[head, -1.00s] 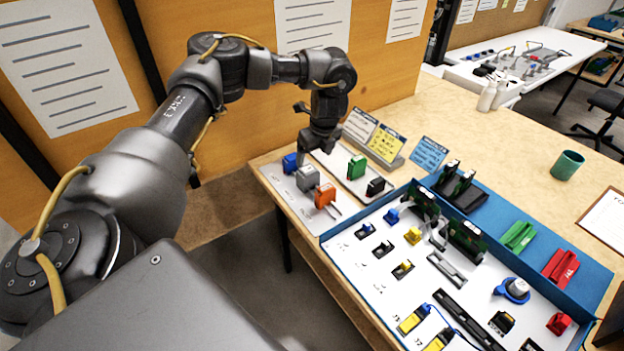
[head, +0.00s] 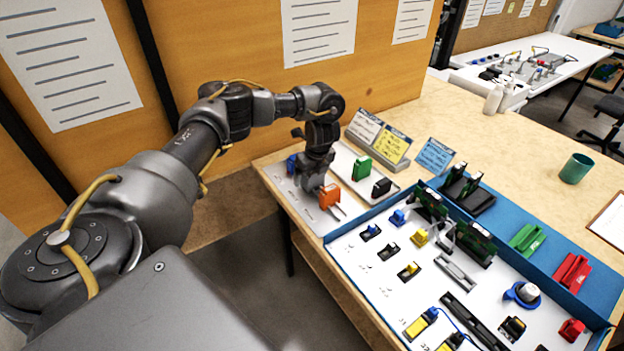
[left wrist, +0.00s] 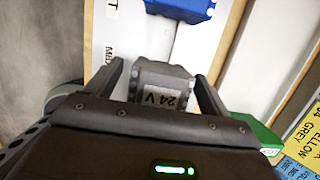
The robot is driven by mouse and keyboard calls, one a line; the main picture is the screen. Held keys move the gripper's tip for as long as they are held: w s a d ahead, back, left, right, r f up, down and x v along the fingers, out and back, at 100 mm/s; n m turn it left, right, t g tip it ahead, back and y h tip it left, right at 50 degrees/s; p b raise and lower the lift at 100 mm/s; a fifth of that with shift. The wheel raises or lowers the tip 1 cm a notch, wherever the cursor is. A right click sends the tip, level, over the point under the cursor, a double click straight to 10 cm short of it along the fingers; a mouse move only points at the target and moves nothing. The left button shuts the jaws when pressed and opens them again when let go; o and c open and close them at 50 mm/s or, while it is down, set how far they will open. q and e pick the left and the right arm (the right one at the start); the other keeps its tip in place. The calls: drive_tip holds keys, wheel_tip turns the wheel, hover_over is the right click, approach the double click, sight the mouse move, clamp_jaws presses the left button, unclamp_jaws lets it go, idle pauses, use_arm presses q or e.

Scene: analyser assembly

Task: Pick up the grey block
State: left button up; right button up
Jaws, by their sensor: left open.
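The grey block (left wrist: 163,84), with a label reading "24 V", stands on a white strip at the left end of the table. In the left wrist view it sits between the two fingers of my left gripper (left wrist: 160,88). The fingers are open, one on each side of the block, with a gap on the left side. In the head view my left gripper (head: 312,180) points down over the block and hides most of it. My right gripper is not in view.
A blue block (head: 291,164) and an orange block (head: 329,196) flank the grey one closely. A green block (head: 361,168) and a black block (head: 381,187) stand on the neighbouring strip. The blue-rimmed tray (head: 345,262) with several parts lies to the right.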

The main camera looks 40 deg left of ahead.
use_arm(q)
drive_tip(key=shift+f, duration=0.1)
drive_tip(key=c, duration=1.1)
drive_tip(key=shift+w, duration=0.1)
